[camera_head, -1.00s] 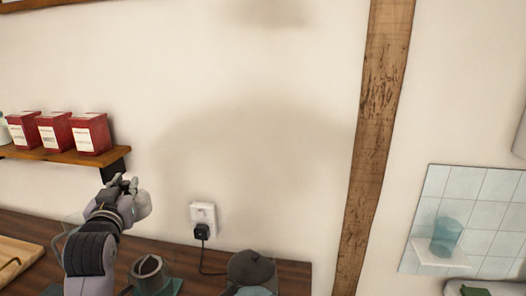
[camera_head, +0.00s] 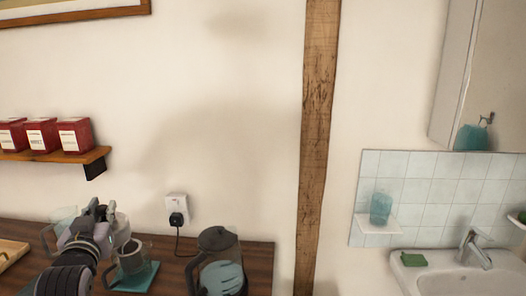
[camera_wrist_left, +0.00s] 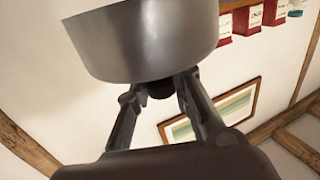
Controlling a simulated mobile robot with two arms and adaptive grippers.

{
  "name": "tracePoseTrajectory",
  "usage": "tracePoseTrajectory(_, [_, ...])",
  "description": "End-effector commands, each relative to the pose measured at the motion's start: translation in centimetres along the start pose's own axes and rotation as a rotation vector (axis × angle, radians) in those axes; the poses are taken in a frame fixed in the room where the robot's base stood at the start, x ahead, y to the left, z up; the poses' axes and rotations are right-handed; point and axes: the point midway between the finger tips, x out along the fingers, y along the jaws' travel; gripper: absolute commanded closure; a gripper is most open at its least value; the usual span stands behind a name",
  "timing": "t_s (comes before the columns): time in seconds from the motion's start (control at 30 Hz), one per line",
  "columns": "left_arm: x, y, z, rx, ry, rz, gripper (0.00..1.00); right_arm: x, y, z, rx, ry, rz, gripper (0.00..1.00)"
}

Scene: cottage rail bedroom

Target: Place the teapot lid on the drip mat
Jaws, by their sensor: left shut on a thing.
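My left gripper (camera_head: 98,211) is shut on the teapot lid (camera_head: 121,228), which hangs just above the dark counter. In the left wrist view the lid (camera_wrist_left: 145,40) is a wide grey metal piece, and the fingers (camera_wrist_left: 158,90) grip its small dark knob. The teal drip mat (camera_head: 148,279) lies on the counter below and a little right of the gripper. The lid is apart from the mat. My right gripper is not in view.
A dark-topped kettle (camera_head: 219,262) stands right of the mat. A plugged socket (camera_head: 177,207) is on the wall behind. Another clear glass vessel (camera_head: 60,222) and a wooden tray (camera_head: 12,252) are at left. Red boxes (camera_head: 42,136) stand on a shelf above.

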Motion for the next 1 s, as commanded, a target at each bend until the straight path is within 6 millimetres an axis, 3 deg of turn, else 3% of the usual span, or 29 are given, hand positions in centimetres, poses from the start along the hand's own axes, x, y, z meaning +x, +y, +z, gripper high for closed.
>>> tracePoseTrajectory(0.37, [-3.8,4.1,6.0,0.000,-0.008,0.087,1.00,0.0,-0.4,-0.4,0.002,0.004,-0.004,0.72])
tracePoseTrajectory(0.47, [-5.8,5.7,8.2,0.000,-0.010,0.123,1.00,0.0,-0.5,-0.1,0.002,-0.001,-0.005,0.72])
tracePoseTrajectory(0.7, [-12.9,9.8,13.2,-0.002,-0.009,0.224,1.00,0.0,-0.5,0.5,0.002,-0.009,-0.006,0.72])
tracePoseTrajectory(0.9, [-17.5,11.5,14.9,-0.001,-0.005,0.270,1.00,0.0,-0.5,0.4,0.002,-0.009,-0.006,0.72])
tracePoseTrajectory(1.0, [-18.7,11.8,15.1,0.000,-0.002,0.279,1.00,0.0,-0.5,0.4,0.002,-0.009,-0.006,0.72])
